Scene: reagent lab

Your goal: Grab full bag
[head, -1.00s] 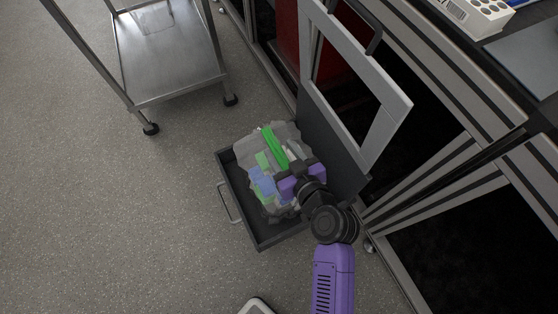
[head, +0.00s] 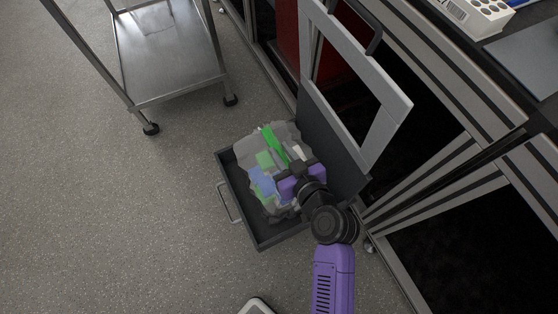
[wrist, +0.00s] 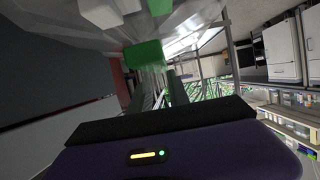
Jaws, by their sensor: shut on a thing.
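The full bag (head: 248,149) is a translucent grey-white bag with green, blue and white items showing through. It sits in the open dark drawer (head: 263,244) low at the cabinet. My gripper (head: 281,164) reaches over the drawer from the lower right and is shut on the bag's upper part. In the wrist view the bag (wrist: 60,20) fills the upper left, with a green block (wrist: 144,55) and pale blocks close in front of my gripper. The fingertips are partly hidden by the bag and the gripper body.
A metal cart (head: 170,60) stands at the upper left. A grey frame panel (head: 388,128) rises behind the drawer. The bench (head: 525,75) at the upper right carries a white tube rack (head: 470,14). The floor left of the drawer is clear.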

